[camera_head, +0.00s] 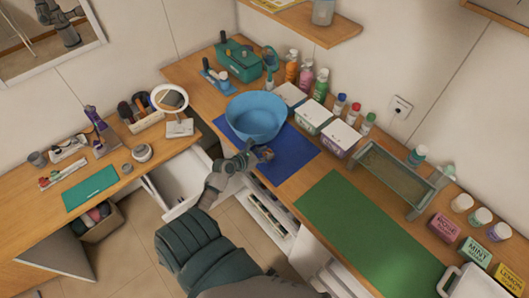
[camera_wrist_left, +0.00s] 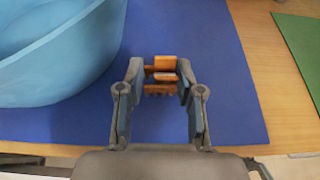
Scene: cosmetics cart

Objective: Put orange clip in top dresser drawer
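The orange clip (camera_wrist_left: 164,76) lies on the blue mat (camera_wrist_left: 200,50), between the fingertips of my left gripper (camera_wrist_left: 162,78). The fingers stand apart on either side of it; firm contact cannot be made out. In the head view the left gripper (camera_head: 254,157) is low over the front of the blue mat, and the clip (camera_head: 265,154) shows small beside its fingertips. The white top dresser drawer (camera_head: 180,177) is pulled open below the wooden top, left of my left arm. My right gripper is not in view.
A blue bowl (camera_head: 256,114) stands on the mat just behind the left gripper. White-lidded boxes (camera_head: 312,116), bottles and a tray stand behind. A green mat (camera_head: 365,230) lies to the right. A round mirror (camera_head: 170,98) and brushes stand on the left counter.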

